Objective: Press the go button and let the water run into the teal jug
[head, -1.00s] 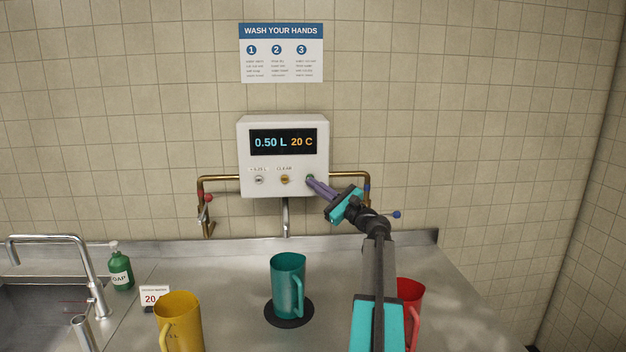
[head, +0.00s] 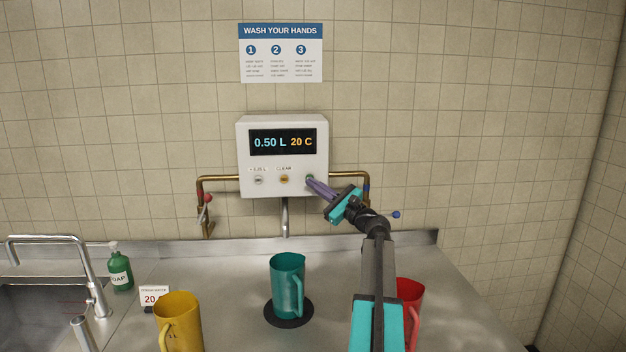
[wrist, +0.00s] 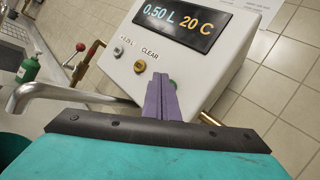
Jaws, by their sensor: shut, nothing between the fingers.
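The white dispenser box (head: 245,160) hangs on the wall and its display (head: 283,142) reads 0.50 L and 20 C. My gripper (head: 310,181) is shut and empty, with its purple fingertips at the rightmost button, the green go button (wrist: 174,84). The fingers mostly hide that button, and I cannot tell whether it is pressed in. The teal jug (head: 286,285) stands upright on a dark round mat (head: 290,322), below the spout (head: 285,217). I see no water stream between spout and jug.
A yellow jug (head: 178,322) stands at front left and a red jug (head: 409,305) stands partly behind my arm. A soap bottle (head: 120,268), a small 20 sign (head: 153,296) and a sink with a tap (head: 95,270) are at left. Brass pipes (head: 220,178) flank the box.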

